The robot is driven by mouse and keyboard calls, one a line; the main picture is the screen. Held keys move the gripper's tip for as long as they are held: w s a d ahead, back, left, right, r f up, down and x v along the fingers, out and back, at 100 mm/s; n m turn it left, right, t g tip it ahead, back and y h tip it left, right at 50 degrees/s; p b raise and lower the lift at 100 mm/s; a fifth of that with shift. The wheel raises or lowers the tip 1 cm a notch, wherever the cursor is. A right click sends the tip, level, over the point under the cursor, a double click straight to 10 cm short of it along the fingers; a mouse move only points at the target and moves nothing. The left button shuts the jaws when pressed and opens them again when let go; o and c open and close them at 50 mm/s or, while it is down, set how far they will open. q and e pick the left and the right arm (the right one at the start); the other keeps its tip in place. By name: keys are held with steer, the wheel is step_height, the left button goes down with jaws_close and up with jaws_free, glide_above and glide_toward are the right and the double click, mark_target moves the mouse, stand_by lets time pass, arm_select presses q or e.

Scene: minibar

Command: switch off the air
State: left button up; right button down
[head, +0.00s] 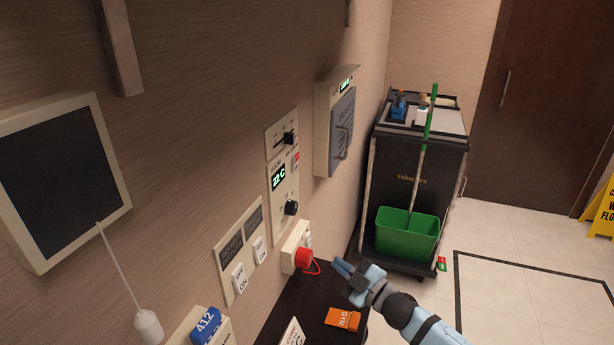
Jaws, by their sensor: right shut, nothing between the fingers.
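A beige wall panel (275,204) carries a lit display (279,177) that seems to end in "C", and a black knob (291,208) below it. A separate plate (272,148) above has a slider with a black handle (289,138). A small red and white label or button sits beside the display, too small to read. My right gripper (342,268) is shut and empty, with blue fingers. It is low and to the right of the panel, apart from it, near the red tag. My left gripper is not in view.
A switch plate (229,254) has two white rocker switches. A box with a red looped thing (304,258) juts from the wall. A dark tabletop (290,305) holds an orange card (343,317). A cart (413,180) with a green bucket (405,238) stands behind.

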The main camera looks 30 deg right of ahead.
arm_select(q)
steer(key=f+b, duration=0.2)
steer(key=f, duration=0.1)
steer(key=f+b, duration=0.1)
steer(key=b, duration=0.1)
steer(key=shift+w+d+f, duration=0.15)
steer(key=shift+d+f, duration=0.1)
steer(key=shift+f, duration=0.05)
arm_select(e)
steer(key=w+d+r+n+g+y, duration=0.2)
steer(key=w+d+r+n+y, duration=0.1)
steer(key=r+n, duration=0.4)
steer(key=w+d+r+n+g+y, duration=0.2)
steer(key=w+d+r+n, duration=0.4)
steer(key=r, duration=0.3)
steer(key=shift+d+r+n+y, duration=0.3)
steer(key=shift+d+n+y, duration=0.2)
steer(key=shift+d+y, duration=0.25)
steer(key=shift+a, duration=0.1)
steer(key=p, duration=0.3)
glide_toward(298, 158)
steer(key=x, duration=0.6)
steer(key=shift+s+r, duration=0.1)
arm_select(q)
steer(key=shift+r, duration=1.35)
arm_select(e)
steer(key=shift+x, duration=0.85)
